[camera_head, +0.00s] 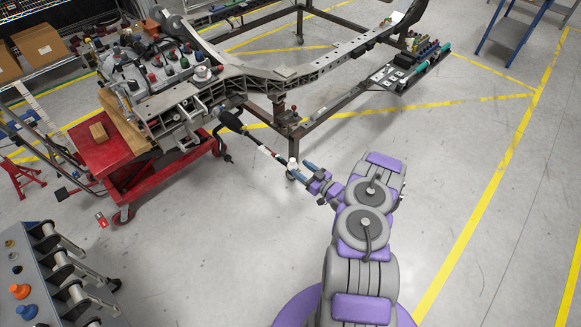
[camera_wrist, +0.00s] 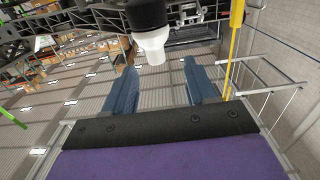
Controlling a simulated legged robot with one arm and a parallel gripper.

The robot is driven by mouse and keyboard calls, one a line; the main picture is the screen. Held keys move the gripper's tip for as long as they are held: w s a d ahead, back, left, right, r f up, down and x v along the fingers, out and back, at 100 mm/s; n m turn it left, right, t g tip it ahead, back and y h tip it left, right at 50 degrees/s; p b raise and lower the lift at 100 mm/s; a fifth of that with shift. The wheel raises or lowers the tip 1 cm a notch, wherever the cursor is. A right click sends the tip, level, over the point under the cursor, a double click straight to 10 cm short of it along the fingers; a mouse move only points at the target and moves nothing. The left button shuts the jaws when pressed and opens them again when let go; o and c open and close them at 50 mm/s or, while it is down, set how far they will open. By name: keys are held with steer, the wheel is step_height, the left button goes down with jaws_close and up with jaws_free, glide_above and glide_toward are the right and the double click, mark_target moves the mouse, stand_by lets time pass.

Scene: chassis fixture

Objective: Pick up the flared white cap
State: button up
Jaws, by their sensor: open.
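The flared white cap (camera_wrist: 153,45) shows in the wrist view at the end of a black cylindrical part (camera_wrist: 147,14), its narrower end pointing toward my gripper. In the head view the cap (camera_head: 292,161) is a small white spot at the fingertips. My gripper (camera_wrist: 159,68) is open, with one blue finger on each side and nothing between them. The cap is just ahead of the fingertips, nearer the left finger; I see no contact. In the head view my gripper (camera_head: 300,170) is at the end of the black-and-white rod.
A grey chassis frame (camera_head: 245,78) stands beyond, with a red cart (camera_head: 105,155) at its left. A grey bench with knobs (camera_head: 45,290) is at lower left. In the wrist view a yellow post (camera_wrist: 235,45) rises right of the fingers.

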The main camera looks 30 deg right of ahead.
mark_target(290, 159)
steer(key=w+b, duration=0.1)
steer(key=w, duration=0.2)
steer(key=shift+w+f, duration=0.1)
steer(key=shift+w, duration=0.1)
steer(key=x, duration=0.1)
steer(key=b+x, duration=0.1)
steer(key=x, duration=0.1)
steer(key=a+x, duration=0.1)
steer(key=shift+w+a+r+b, duration=0.1)
steer(key=shift+w+r+b, duration=0.05)
steer(key=shift+r+b, duration=0.15)
steer(key=shift+w, duration=0.15)
steer(key=shift+d, duration=0.45)
steer(key=shift+c, duration=0.7)
steer(key=shift+a, duration=0.35)
steer(key=c, duration=0.9)
steer(key=shift+d, duration=0.15)
jaws_close()
